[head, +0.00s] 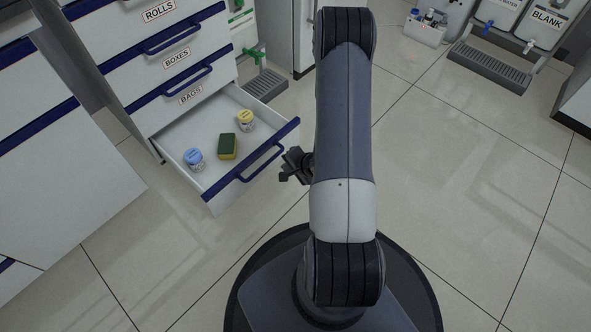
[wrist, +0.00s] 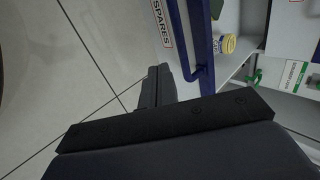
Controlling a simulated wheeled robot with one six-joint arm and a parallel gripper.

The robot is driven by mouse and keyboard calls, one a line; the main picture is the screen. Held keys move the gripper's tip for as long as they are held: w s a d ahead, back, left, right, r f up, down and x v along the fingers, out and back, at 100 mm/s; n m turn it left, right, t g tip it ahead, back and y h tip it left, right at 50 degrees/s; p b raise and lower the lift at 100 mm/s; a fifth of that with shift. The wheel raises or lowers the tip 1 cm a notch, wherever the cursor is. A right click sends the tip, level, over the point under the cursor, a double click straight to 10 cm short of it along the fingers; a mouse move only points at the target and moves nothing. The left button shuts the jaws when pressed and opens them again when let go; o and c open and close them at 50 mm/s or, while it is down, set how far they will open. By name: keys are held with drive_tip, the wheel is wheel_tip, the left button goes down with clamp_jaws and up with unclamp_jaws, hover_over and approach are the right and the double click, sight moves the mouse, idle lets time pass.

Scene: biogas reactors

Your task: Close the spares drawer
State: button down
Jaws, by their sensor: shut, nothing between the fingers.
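The spares drawer (head: 215,195) is pulled out at the bottom of the white cabinet, below the drawer labelled BAGS. Its blue handle (head: 262,162) runs along the front. In the wrist view, the SPARES label (wrist: 161,24) and blue handle (wrist: 205,45) show at the top. Inside are a blue-lidded jar (head: 194,159), a green-and-yellow sponge (head: 228,147) and a yellow-lidded jar (head: 245,120), also in the wrist view (wrist: 227,44). My gripper (head: 289,166) is shut and empty, just outside the drawer front near the handle's right end. It also shows in the wrist view (wrist: 158,82). I cannot tell whether it touches.
The BOXES drawer (head: 190,62) and other upper drawers are shut. Another white cabinet (head: 60,175) stands at the left. A green-handled tap with a drip tray (head: 262,85) is behind the open drawer. Grey tiled floor (head: 470,200) is clear at the right.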

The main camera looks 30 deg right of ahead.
drive_tip(key=w, duration=0.1)
drive_tip(key=w+a+f+b, duration=0.1)
drive_tip(key=w, duration=0.2)
drive_tip(key=shift+w+a+f+b, duration=0.25)
drive_tip(key=shift+w+f+b, duration=0.1)
drive_tip(key=shift+f, duration=0.05)
